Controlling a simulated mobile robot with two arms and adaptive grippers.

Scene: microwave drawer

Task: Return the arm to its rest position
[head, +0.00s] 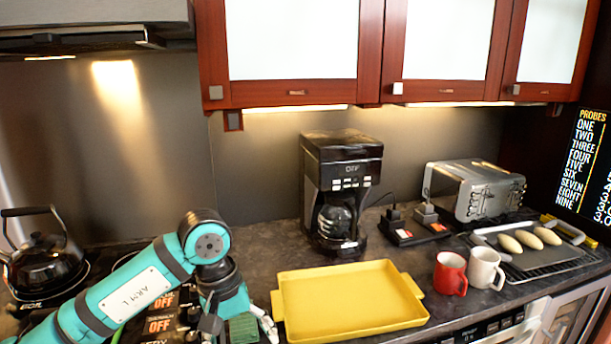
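My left arm (135,290), teal with dark joints, comes in from the lower left and bends down at its elbow. My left gripper (240,325) is low in the picture, just left of the yellow tray (345,325). A dark part and a pale finger-like part show there, with a ribbed green patch between them. I cannot tell whether the patch belongs to the gripper or is a separate thing. The fingertips are not clear and the bottom edge cuts them off. My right arm and gripper are not in view.
A black kettle (42,262) stands on the stove at left. A black coffee maker (340,185) stands behind the tray. A red mug (450,273), a white mug (485,268), a toaster (475,190) and a pan with pale rolls (528,238) are at right. Cabinets (290,92) hang above.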

